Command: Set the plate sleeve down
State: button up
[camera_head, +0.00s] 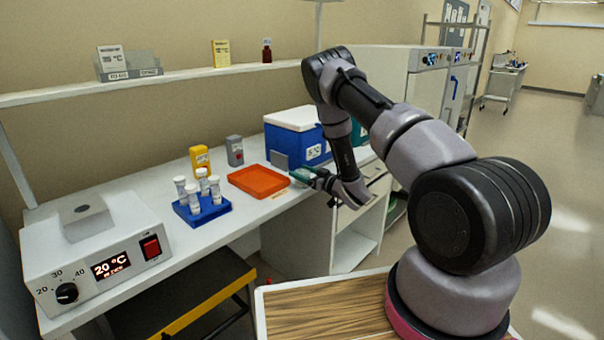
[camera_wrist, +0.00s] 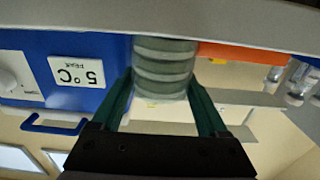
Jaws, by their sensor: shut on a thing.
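The plate sleeve (camera_wrist: 165,70), a clear greyish stack of round ribbed plates, is between the two green fingers of my gripper (camera_wrist: 165,100) in the wrist view. My gripper is shut on it. In the head view my gripper (camera_head: 312,178) is at the front edge of the white bench (camera_head: 262,212), just right of the orange tray (camera_head: 258,181) and in front of the blue cooler box. The sleeve is small and partly hidden there by the gripper. I cannot tell whether it touches the bench.
The blue cooler (camera_head: 297,134) with a white lid stands behind my gripper. A blue rack (camera_head: 202,211) of white-capped bottles stands left of the tray. Yellow (camera_head: 200,159) and grey (camera_head: 235,151) containers stand behind. A heater unit (camera_head: 100,250) fills the bench's near end.

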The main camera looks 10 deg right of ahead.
jog(key=o, duration=1.2)
jog(key=shift+f, duration=0.15)
jog(key=shift+o, duration=1)
